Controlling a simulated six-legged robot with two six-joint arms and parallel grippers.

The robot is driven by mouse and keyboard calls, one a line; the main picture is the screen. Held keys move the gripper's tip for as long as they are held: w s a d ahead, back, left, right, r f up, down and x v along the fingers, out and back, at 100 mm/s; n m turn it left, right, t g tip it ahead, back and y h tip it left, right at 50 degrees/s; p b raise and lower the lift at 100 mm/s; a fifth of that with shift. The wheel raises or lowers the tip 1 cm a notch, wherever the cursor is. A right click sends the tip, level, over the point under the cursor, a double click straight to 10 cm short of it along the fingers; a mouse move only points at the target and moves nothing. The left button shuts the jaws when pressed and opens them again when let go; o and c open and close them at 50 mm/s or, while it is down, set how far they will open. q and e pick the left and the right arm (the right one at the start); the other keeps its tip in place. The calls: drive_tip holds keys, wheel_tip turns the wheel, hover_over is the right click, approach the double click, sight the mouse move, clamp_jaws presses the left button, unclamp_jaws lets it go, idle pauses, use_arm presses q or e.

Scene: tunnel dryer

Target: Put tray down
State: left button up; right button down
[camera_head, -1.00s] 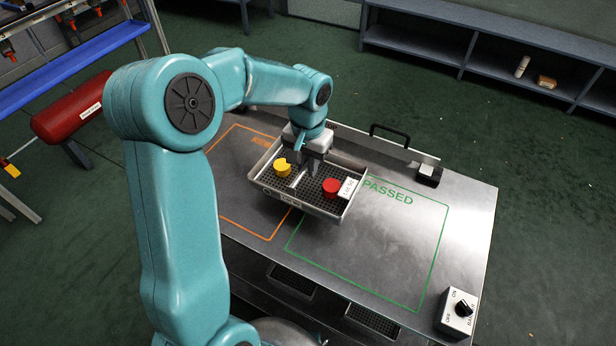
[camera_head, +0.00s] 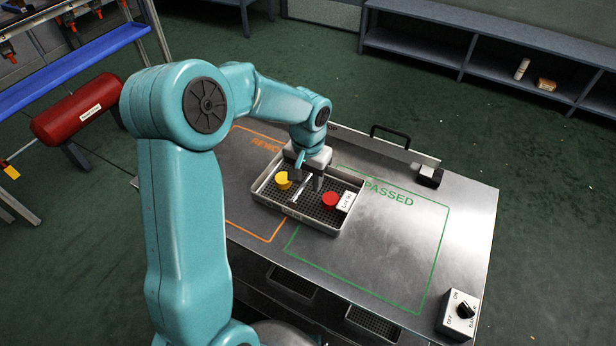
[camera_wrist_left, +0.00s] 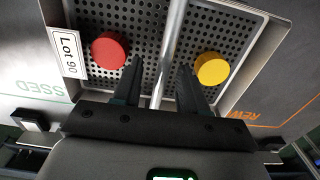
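The metal tray (camera_head: 270,204) has a perforated floor and a central handle bar (camera_wrist_left: 172,50). It appears to rest on the steel table, across the gap between the orange outline and the green PASSED outline. A white "Lot 90" card (camera_wrist_left: 69,54) is at the red piece's end. My left gripper (camera_wrist_left: 160,68) is open, its fingers on either side of the bar with gaps showing. My right gripper is not in view.
The green PASSED outline (camera_head: 447,240) is bare to the right. A switch box (camera_head: 459,314) sits at the front right corner.

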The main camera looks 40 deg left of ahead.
sight(308, 178)
use_arm(q)
drive_tip(key=shift+r, duration=0.25)
wheel_tip(308, 178, up, 12)
drive_tip(key=p, duration=0.1)
drive_tip(key=shift+f, duration=0.15)
idle(0.4)
